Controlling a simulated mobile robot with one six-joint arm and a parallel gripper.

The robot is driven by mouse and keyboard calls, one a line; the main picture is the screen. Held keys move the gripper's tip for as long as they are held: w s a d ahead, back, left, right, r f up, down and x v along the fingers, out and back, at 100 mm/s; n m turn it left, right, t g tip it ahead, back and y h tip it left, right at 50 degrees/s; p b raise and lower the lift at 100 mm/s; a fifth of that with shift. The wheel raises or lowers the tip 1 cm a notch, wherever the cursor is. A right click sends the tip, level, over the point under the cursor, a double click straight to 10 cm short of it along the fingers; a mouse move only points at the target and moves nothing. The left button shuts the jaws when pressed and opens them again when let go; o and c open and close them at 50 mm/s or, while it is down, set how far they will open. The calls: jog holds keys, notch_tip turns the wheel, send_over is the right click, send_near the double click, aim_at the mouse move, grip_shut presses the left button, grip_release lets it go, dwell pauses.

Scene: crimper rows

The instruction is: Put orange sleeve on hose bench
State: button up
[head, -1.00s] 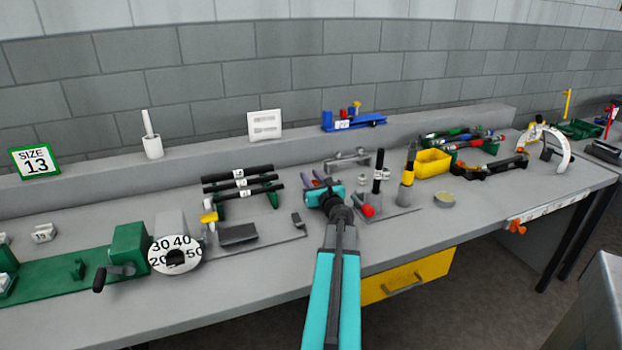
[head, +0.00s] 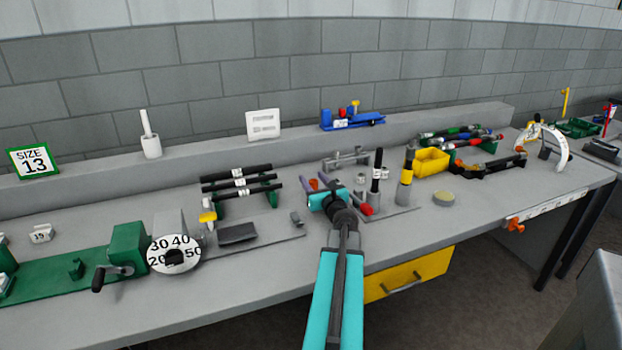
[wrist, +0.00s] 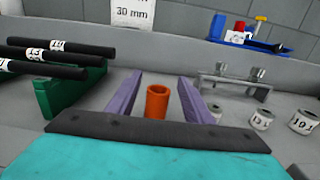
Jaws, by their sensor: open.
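The orange sleeve (wrist: 158,104) stands upright as a short, hollow tube on the grey bench (head: 270,275). In the wrist view it is between the two purple fingers of my gripper (wrist: 159,84), with a gap on each side. My gripper is open and does not appear to touch it. In the head view the gripper (head: 315,183) reaches over the bench, and a small part of the sleeve (head: 313,184) shows between the fingers. The teal gripper body hides the sleeve's foot in the wrist view.
A rack of black hoses (head: 240,181) with white labels stands left of my gripper. A post with a black hose (head: 377,172) and small numbered metal rings (wrist: 262,119) are to the right. A grey metal fixture (wrist: 235,82) stands behind. A green crank device (head: 128,248) is further left.

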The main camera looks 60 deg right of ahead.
jog(key=shift+v, duration=2.2)
jog(key=shift+r, duration=0.1)
